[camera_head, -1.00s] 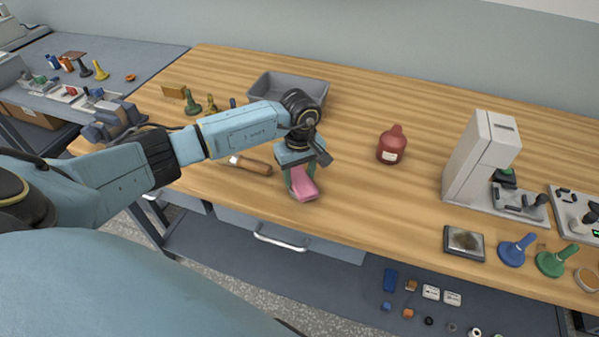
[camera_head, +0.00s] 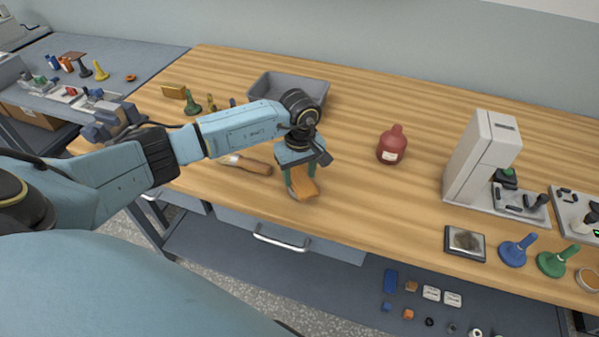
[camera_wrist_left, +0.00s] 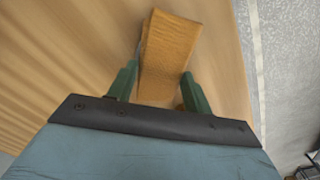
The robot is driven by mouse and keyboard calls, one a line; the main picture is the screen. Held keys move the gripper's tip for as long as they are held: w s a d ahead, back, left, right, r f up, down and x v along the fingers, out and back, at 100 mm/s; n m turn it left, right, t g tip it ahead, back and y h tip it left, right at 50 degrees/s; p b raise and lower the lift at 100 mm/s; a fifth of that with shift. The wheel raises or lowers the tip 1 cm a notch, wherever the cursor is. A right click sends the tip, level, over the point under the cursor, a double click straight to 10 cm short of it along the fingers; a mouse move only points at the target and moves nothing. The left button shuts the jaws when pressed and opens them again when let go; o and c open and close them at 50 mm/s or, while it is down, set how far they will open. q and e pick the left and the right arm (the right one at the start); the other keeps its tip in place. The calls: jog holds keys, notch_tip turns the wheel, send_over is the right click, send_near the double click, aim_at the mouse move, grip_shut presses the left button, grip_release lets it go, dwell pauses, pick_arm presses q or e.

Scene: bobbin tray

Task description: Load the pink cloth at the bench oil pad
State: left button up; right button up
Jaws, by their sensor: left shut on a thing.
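My left gripper (camera_head: 298,172) is shut on a folded cloth (camera_head: 303,190) near the front edge of the bench. The cloth now looks orange-brown, not pink. In the left wrist view the cloth (camera_wrist_left: 168,50) stands out between the two green fingers of the gripper (camera_wrist_left: 160,90). Whether it touches the bench top is hard to tell. The oil pad (camera_head: 465,242), a dark square tray with a brownish stained middle, lies at the bench's front right, well apart from the gripper. My right gripper is not in view.
A red bottle (camera_head: 391,146) and a pale machine (camera_head: 468,160) stand right of the gripper. Blue (camera_head: 515,251) and green (camera_head: 557,262) handled tools sit beside the pad. A wooden-handled tool (camera_head: 248,165) and a grey bin (camera_head: 312,88) lie nearby. Bench between cloth and pad is clear.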

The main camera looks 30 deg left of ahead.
aim_at(300, 175)
pick_arm(q)
jog(key=shift+r+p, duration=2.1)
jog(key=shift+r, duration=1.4)
